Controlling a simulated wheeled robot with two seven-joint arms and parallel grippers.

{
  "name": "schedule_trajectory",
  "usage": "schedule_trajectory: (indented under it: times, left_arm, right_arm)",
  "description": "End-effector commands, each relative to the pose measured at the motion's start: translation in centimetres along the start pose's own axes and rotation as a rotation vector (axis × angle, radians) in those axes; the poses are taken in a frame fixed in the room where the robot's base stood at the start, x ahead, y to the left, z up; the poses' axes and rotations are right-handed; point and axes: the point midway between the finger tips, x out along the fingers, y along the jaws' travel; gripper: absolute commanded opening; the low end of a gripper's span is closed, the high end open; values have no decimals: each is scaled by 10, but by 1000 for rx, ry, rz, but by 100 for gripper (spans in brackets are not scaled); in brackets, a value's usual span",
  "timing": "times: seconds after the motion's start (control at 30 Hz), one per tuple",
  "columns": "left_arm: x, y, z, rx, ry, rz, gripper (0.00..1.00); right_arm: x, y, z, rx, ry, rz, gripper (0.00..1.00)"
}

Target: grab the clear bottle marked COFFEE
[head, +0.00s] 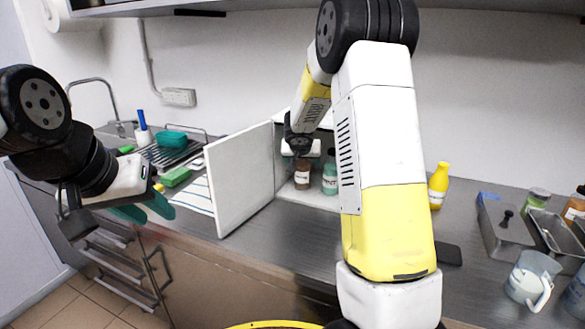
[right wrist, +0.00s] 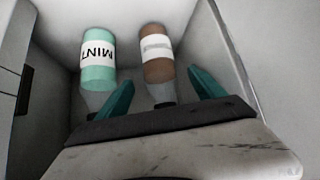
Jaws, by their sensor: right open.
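The bottle with brown contents and a white label (right wrist: 157,64) stands inside an open white cabinet. Its lettering is not readable, so I cannot confirm COFFEE; it also shows in the head view (head: 302,178). Beside it stands a green bottle marked MINT (right wrist: 98,67), also in the head view (head: 330,180). My right gripper (right wrist: 162,92) is open and empty, its teal fingers spread with the brown bottle seen between them; it is not visibly touching it. In the head view its fingers are hidden. My left gripper (head: 146,208) is open and empty at the counter's left front.
The cabinet's white door (head: 240,178) stands open to the left of the bottles. The cabinet walls are close around my right gripper. A yellow bottle (head: 438,186), metal trays (head: 502,232) and a clear jug (head: 531,280) stand on the right. A drying rack (head: 172,153) is at left.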

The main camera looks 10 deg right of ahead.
Motion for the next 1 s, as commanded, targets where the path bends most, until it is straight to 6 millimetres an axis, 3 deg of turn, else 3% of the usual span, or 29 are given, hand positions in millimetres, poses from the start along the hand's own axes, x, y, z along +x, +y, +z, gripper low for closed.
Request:
schedule_trajectory:
  times: [0.33, 0.67, 1.0]
  left_arm:
    - [0, 0, 0, 0, -1, 0, 36]
    - [0, 0, 0, 0, -1, 0, 36]
    - [0, 0, 0, 0, 0, 0, 36]
  right_arm:
    - [49, 1, 0, -2, -1, 1, 78]
    - [57, 1, -1, 0, 0, 0, 78]
    - [57, 1, -1, 0, 0, 0, 13]
